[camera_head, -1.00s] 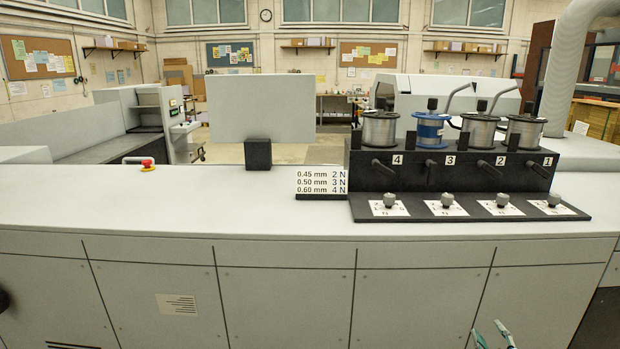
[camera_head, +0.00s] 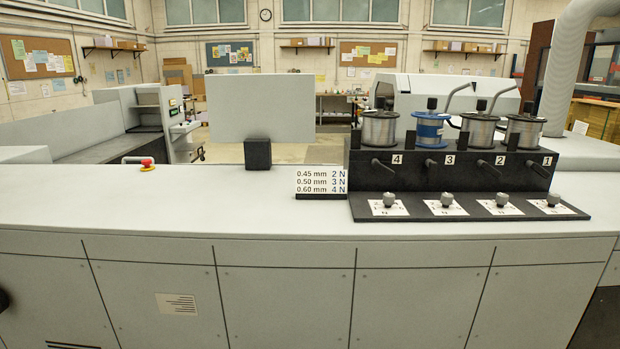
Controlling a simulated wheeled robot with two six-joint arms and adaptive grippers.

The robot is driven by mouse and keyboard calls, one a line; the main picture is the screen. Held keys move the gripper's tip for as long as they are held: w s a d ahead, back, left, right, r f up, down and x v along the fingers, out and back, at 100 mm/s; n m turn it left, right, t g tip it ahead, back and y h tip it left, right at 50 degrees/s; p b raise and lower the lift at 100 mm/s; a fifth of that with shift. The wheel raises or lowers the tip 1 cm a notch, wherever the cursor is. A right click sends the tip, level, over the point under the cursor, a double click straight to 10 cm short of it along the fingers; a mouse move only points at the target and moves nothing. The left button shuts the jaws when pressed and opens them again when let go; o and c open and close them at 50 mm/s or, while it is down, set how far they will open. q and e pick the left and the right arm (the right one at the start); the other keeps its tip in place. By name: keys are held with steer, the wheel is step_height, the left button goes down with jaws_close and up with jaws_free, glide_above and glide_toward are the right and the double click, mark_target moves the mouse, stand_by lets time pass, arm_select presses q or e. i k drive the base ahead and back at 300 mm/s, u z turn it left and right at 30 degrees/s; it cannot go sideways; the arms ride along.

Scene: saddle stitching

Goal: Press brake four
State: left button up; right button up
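The brake unit (camera_head: 366,190) is a black block on the right of the pale counter. Its front carries labels 4, 3, 2 and 1 from left to right. The other stations look alike, but spool 3 (camera_head: 430,129) is blue. Neither of my grippers is in view.
A sign (camera_head: 321,181) left of the unit lists 0.45 mm 2 N, 0.50 mm 3 N and 0.60 mm 4 N. A grey panel (camera_head: 261,107) stands on a black foot behind the counter's middle. A red emergency button (camera_head: 147,164) is at left. The counter's front left (camera_head: 160,210) is clear.

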mark_target(376, 164)
steer(key=u, duration=0.95)
steer(key=i, duration=1.2)
steer(key=z, duration=1.6)
